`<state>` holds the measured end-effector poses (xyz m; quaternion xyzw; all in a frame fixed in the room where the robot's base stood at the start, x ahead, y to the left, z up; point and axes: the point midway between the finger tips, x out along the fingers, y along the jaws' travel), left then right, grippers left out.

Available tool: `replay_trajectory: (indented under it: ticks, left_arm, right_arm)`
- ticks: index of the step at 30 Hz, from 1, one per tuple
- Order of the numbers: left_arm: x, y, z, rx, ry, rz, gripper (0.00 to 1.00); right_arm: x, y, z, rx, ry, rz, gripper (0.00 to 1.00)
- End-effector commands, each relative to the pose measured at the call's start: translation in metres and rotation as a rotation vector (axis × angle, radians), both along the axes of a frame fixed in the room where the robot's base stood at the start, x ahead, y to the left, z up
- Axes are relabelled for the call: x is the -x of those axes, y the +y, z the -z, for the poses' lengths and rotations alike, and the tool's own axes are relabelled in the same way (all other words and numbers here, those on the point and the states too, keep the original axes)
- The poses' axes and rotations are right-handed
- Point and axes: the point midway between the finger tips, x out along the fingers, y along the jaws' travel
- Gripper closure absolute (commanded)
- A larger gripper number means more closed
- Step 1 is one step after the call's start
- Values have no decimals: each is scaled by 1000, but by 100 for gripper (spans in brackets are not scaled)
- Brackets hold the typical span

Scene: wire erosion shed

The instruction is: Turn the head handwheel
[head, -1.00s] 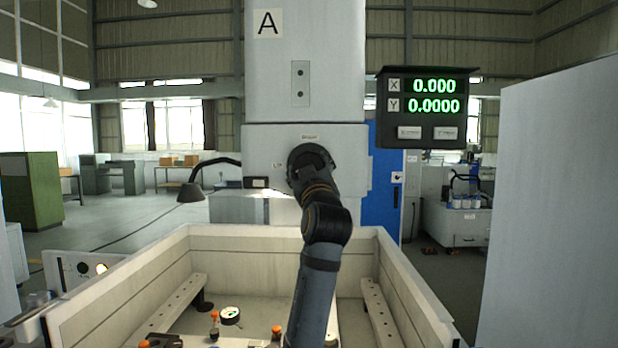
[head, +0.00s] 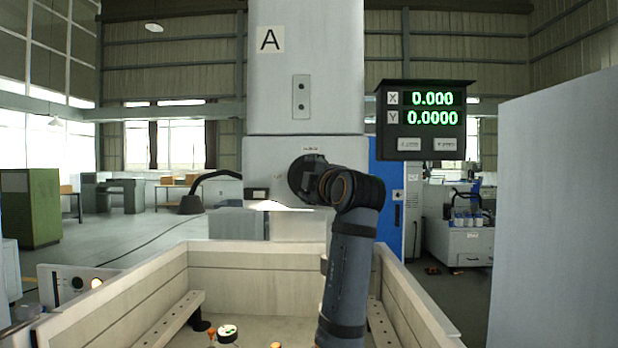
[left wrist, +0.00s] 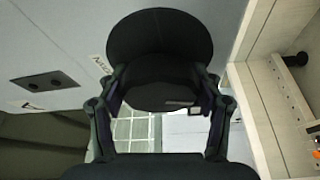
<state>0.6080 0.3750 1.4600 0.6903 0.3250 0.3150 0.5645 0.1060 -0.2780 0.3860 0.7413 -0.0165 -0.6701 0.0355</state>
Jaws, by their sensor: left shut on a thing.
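The head handwheel (head: 298,178) is a dark round wheel on the front of the grey machine head (head: 262,155). It sits under a small label and is partly covered by my arm. In the left wrist view the handwheel (left wrist: 160,35) is a black disc with a thick hub. My left gripper (left wrist: 163,88) is shut on it, with one finger on each side. In the head view my left wrist reaches the wheel from the lower right and hides the fingertips. My right gripper is not in view.
The readout (head: 432,118) shows X 0.000 and Y 0.0000 to the right of the column. An open-topped pale tank (head: 240,258) with perforated rails lies below. A lamp on a bent arm (head: 191,205) stands left of the head. A large grey panel (head: 560,200) is at right.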

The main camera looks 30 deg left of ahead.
Motion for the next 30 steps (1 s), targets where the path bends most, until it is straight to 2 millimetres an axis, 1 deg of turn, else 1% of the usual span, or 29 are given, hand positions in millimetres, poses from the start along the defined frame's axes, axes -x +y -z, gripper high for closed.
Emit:
replay_trajectory:
  ticks: [1, 6, 15, 21, 30]
  left_arm:
    - [0, 0, -2, 35, -21, 1, 66]
    - [0, 0, -2, 163, -99, 1, 66]
    - [0, 0, -1, 335, -206, 1, 66]
    - [0, 0, 0, 400, -247, 1, 66]
    - [0, 0, 1, 435, -267, 2, 66]
  right_arm:
    - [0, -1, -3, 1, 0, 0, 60]
    - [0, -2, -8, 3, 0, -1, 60]
    - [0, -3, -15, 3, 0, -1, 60]
    - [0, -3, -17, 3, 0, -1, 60]
    - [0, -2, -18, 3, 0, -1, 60]
